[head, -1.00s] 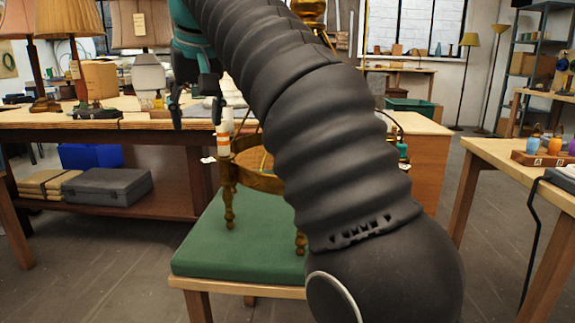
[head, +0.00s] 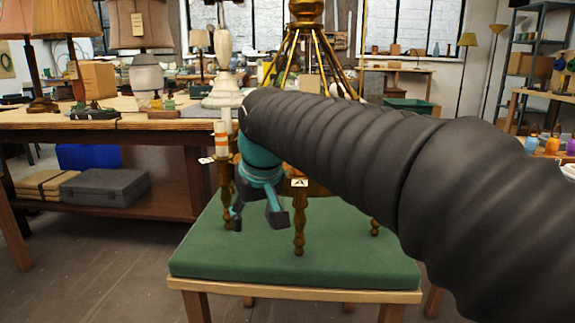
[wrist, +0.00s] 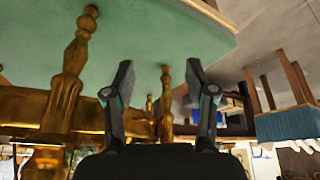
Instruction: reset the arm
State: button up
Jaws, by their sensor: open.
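My gripper (head: 257,218) hangs at the end of my black ribbed arm, above the left front part of a green-topped table (head: 225,262). In the wrist view its two dark fingers (wrist: 159,75) stand wide apart with nothing between them. A brass and wood lamp frame (head: 299,235) with turned legs stands on the green top, just behind and to the right of my gripper. My arm hides much of its middle. In the wrist view its turned legs (wrist: 70,60) show close to the left finger, and I cannot tell whether they touch.
A long workbench (head: 110,124) at the left carries several shaded lamps and a cardboard box (head: 93,80). A grey case (head: 107,187) lies on its lower shelf. Another table with coloured jars (head: 551,143) is at the right. The floor at the front left is clear.

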jog(key=s+d+f+m+h, duration=0.1)
jog(key=s+d+f+m, duration=0.1)
jog(key=s+d+f, duration=0.5)
jog(key=s+d+f+m+t+h, duration=0.1)
jog(key=s+d+f+m, duration=0.2)
jog(key=s+d+f, duration=0.4)
jog(key=s+d, duration=0.6)
jog(key=d, duration=0.2)
jog(key=shift+f, duration=0.25)
